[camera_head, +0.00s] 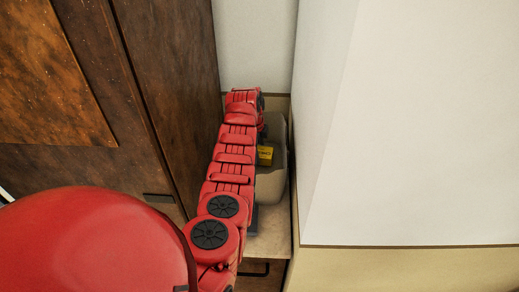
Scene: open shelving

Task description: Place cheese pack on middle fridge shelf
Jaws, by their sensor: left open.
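A small yellow pack with dark print (265,155), which looks like the cheese pack, shows inside or just over a beige bin (280,185). My left arm reaches from the bottom up along the bin's left side and covers part of it. My left gripper (262,132) is mostly hidden by the arm's red end links; only dark parts show, just above the pack. It is open, and I cannot tell whether it touches the pack. My right gripper is not in view. No fridge shelf can be made out.
The bin stands on a narrow light counter (268,232). A brown wooden cabinet (165,90) rises close on the left. A white wall block (400,120) stands close on the right. There is little free room between them.

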